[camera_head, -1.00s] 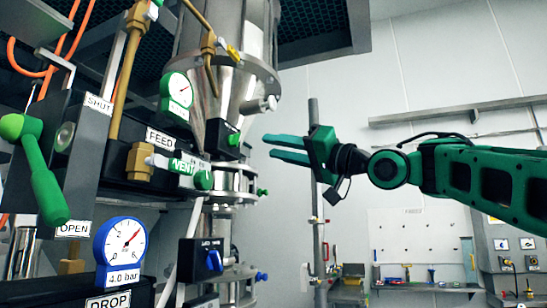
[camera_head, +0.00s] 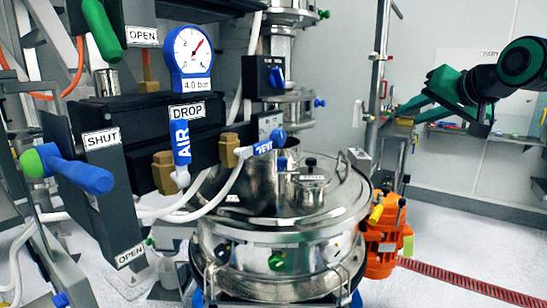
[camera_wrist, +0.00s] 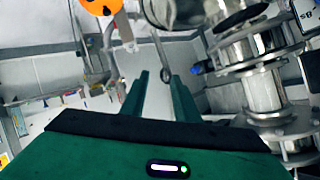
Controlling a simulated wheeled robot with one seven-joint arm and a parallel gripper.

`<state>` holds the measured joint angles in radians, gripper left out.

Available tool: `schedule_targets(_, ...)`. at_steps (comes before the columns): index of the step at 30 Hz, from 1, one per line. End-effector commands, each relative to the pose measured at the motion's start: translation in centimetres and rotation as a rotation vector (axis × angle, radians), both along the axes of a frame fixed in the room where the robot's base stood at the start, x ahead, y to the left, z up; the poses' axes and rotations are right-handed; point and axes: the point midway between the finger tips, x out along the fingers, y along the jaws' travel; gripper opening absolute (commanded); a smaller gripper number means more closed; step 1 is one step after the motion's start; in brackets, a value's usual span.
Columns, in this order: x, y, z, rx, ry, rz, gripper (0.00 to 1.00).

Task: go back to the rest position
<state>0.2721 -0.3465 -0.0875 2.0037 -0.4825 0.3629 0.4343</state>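My gripper (camera_head: 408,108) is at the upper right of the head view, well to the right of the sifter machine and apart from it. In the wrist view my gripper's two green fingers (camera_wrist: 159,76) stand apart with nothing between them, so it is open and empty. The machine's round steel vessel (camera_head: 270,240) stands in the lower middle of the head view. A steel column with flanges (camera_wrist: 255,75) shows to the right of the fingers in the wrist view.
A black panel with a blue-handled lever (camera_head: 75,172) and a blue pressure gauge (camera_head: 190,50) is at the left. An orange motor unit (camera_head: 382,245) stands right of the vessel. A wall bench (camera_head: 480,132) is behind. Pale floor at the lower right is clear except for a red grate (camera_head: 470,283).

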Motion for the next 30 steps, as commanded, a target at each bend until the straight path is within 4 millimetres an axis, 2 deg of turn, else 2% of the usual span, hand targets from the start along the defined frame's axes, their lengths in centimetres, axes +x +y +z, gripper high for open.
schedule_targets(1, -1.2, -1.2, -2.8, -0.017, 0.066, -0.027, 0.28)
schedule_targets(3, -3.2, -2.9, -6.5, -0.044, 0.163, -0.063, 0.28)
schedule_targets(5, -5.1, -4.2, -9.8, -0.062, 0.248, -0.090, 0.28)
schedule_targets(9, -10.6, -6.6, -16.7, -0.093, 0.452, -0.140, 0.28)
schedule_targets(11, -13.3, -7.3, -19.5, -0.101, 0.539, -0.155, 0.28)
schedule_targets(15, -20.2, -8.3, -25.3, -0.104, 0.750, -0.176, 0.28)
schedule_targets(18, -25.2, -8.4, -28.7, -0.095, 0.891, -0.182, 0.28)
schedule_targets(21, -29.4, -8.2, -31.0, -0.081, 1.005, -0.182, 0.28)
schedule_targets(24, -32.4, -7.9, -32.4, -0.065, 1.085, -0.179, 0.28)
schedule_targets(27, -34.0, -7.7, -33.1, -0.058, 1.127, -0.176, 0.28)
schedule_targets(30, -34.5, -7.6, -33.3, -0.055, 1.141, -0.176, 0.28)
